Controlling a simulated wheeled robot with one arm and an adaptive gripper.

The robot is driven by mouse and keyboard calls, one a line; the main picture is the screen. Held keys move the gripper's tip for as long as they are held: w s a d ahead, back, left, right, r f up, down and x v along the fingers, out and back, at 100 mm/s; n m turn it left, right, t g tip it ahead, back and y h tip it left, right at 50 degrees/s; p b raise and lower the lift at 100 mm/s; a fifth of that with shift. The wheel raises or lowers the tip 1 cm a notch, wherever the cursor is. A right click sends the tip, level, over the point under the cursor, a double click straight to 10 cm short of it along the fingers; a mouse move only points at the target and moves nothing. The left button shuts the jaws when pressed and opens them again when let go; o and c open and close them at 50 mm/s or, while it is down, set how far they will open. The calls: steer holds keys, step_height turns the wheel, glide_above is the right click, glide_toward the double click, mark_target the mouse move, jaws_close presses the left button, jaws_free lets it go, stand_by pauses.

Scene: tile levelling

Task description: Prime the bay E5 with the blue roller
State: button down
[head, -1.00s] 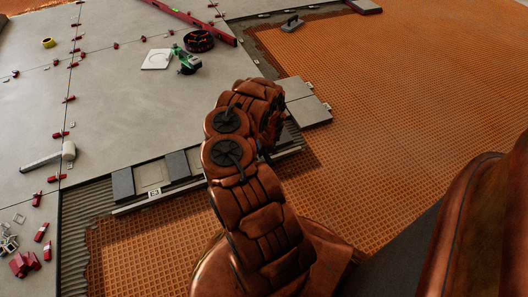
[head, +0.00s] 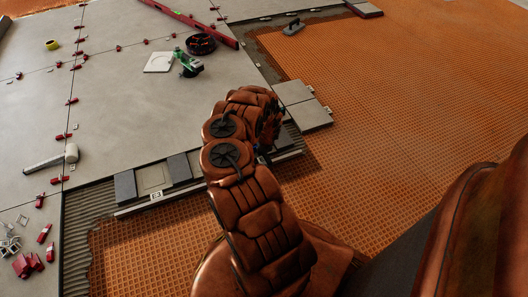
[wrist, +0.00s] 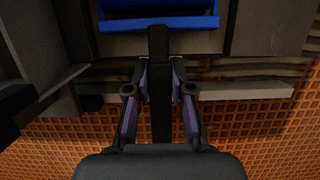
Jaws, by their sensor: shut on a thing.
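The blue roller (wrist: 160,22) shows at the top of the wrist view, cut by the frame edge. Its dark handle (wrist: 159,48) runs down between the fingers. My gripper (wrist: 160,76) is shut on this handle. The roller is over or on a pale patch (wrist: 195,42) between dark tiles; I cannot tell whether it touches. In the head view my arm hides the gripper and roller. A label reading E3 (head: 156,195) is on the strip beside the dark tiles. No E5 label is readable.
Orange waffle matting (head: 420,110) lies open to the right. On the grey tiles at left are a mallet (head: 52,161), red wedges (head: 28,264), a green tool (head: 187,63), a black ring (head: 201,44) and a long red level (head: 190,17). Loose grey tiles (head: 304,115) lie beyond my arm.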

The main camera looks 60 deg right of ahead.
steer(key=shift+w+d, duration=0.1)
stand_by(0.3)
steer(key=shift+w+d+r+p, duration=0.1)
steer(key=shift+w+d+p, duration=0.35)
steer(key=shift+d, duration=0.05)
steer(key=shift+w+d+p, duration=0.25)
steer(key=shift+w+p, duration=0.1)
steer(key=shift+w, duration=0.25)
steer(key=shift+w+d, duration=0.4)
steer(key=shift+w, duration=0.05)
steer(key=shift+w+d+f, duration=0.2)
steer(key=shift+w+d, duration=0.05)
steer(key=shift+w, duration=0.4)
steer(key=shift+s+a, duration=0.1)
steer(key=shift+s, duration=0.05)
